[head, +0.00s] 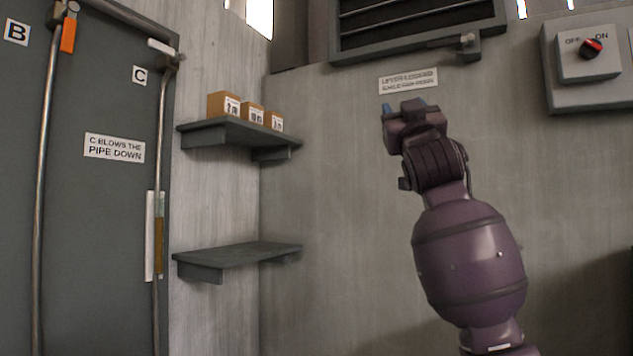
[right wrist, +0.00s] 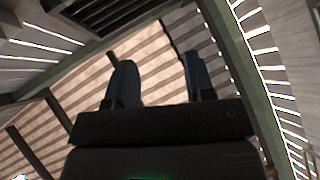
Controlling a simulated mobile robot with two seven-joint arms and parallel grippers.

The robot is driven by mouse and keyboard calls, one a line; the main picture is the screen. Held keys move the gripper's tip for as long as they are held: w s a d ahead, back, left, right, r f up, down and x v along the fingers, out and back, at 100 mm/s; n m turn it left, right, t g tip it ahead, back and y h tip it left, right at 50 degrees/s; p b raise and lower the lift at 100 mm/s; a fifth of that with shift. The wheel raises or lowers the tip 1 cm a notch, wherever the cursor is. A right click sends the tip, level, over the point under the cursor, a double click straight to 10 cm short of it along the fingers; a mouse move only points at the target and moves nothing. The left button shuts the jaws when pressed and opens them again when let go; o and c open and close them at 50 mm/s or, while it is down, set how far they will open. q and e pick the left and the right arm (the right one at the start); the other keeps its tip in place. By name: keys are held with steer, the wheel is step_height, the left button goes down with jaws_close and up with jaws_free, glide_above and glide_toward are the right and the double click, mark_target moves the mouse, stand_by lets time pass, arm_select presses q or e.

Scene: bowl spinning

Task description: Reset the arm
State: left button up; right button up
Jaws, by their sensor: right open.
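My right arm rises from the lower right of the head view, with its purple forearm upright in front of the grey wall. My right gripper (head: 405,106) is at its top, just below the wall sign (head: 408,81) under the dark vent. In the right wrist view the two dark blue fingers of the right gripper (right wrist: 162,85) stand apart with nothing between them. That view looks up at a slatted ceiling (right wrist: 160,60). My left gripper is in neither view.
A switch box (head: 588,55) with an OFF/ON knob is on the wall at the upper right. A louvred vent (head: 418,25) with a lever is above the gripper. Shelves, the upper one (head: 235,132) holding small boxes, are left of the arm. A grey door (head: 90,220) with rods stands far left.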

steer(key=w+d+f+n+g+y, duration=0.1)
steer(key=w+f+g, duration=0.1)
steer(key=f, duration=1.2)
steer(key=w+d+f+n+g+y, duration=0.1)
steer(key=w+f+y, duration=0.1)
steer(key=f, duration=1.2)
steer(key=s+d+f+g, duration=0.2)
steer(key=s+f, duration=0.1)
steer(key=f, duration=0.9)
steer(key=s+d+f+g, duration=0.1)
steer(key=s+f, duration=0.3)
steer(key=f, duration=0.9)
steer(key=s+d+f+m+g+h, duration=0.1)
steer(key=s+d+f+g, duration=0.1)
steer(key=s+f, duration=0.8)
steer(key=s+d+f+m+g+h, duration=0.1)
steer(key=s+f+g, duration=0.3)
steer(key=s+f, duration=0.7)
steer(key=s+d+f+m+g+h, duration=0.2)
steer(key=s+d+f+g, duration=0.1)
steer(key=s+f, duration=0.7)
step_height(320, 180, down, 4)
steer(key=shift+s+d+f+b, duration=0.25)
steer(key=shift+s+d+b, duration=0.05)
steer(key=shift+d+b, duration=0.2)
steer(key=shift+c, duration=0.6)
steer(key=shift+d, duration=0.1)
